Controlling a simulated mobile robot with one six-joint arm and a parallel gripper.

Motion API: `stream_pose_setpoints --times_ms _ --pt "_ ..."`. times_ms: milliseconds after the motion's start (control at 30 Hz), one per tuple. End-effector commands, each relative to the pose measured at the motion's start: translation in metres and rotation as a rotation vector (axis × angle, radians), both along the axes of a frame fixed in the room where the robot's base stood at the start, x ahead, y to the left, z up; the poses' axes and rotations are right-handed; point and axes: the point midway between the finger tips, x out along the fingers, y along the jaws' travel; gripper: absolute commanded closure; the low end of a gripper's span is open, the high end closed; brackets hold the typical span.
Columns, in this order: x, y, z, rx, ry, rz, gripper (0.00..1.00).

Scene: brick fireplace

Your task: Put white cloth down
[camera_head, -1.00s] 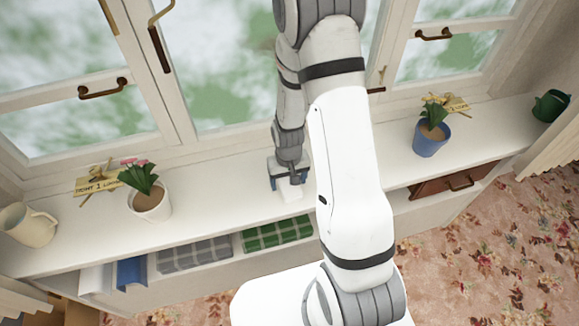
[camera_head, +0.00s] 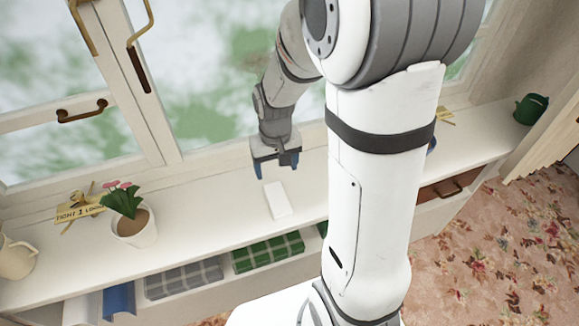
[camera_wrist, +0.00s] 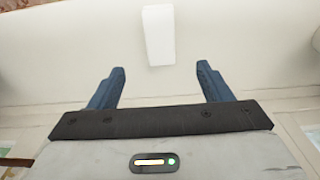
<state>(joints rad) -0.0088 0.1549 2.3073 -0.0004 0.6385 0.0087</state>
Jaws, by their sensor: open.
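The white cloth (camera_head: 278,200) is a small folded rectangle lying flat on the white windowsill shelf (camera_head: 190,222). It also shows in the wrist view (camera_wrist: 158,35), beyond the fingertips and between their lines. My gripper (camera_head: 276,170) is open and empty, above the shelf and just behind the cloth, apart from it. In the wrist view both blue fingers of my gripper (camera_wrist: 160,78) are spread wide with nothing between them.
A potted pink flower (camera_head: 133,225) and a yellow sign (camera_head: 80,209) stand left of the cloth. A cream jug (camera_head: 14,258) is at far left, a green watering can (camera_head: 530,108) at far right. Folded grey (camera_head: 183,280) and green (camera_head: 268,252) checked cloths lie in the compartment below. Windows rise behind.

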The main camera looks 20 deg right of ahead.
Motion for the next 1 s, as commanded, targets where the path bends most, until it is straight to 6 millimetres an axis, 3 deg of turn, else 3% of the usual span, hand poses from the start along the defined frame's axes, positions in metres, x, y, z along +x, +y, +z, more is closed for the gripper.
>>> stream_pose_setpoints --times_ms 33,200,400,633,1000 --pt "-0.008 0.0 0.02 0.0 -0.03 0.0 0.28" --pt "-0.044 0.0 0.074 -0.001 -0.105 0.0 0.28" --pt "-0.092 -0.001 0.118 -0.001 -0.185 0.0 0.28" --pt "-0.125 -0.004 0.138 -0.002 -0.235 -0.001 0.28" --pt "-0.13 -0.005 0.14 -0.003 -0.241 -0.001 0.28"
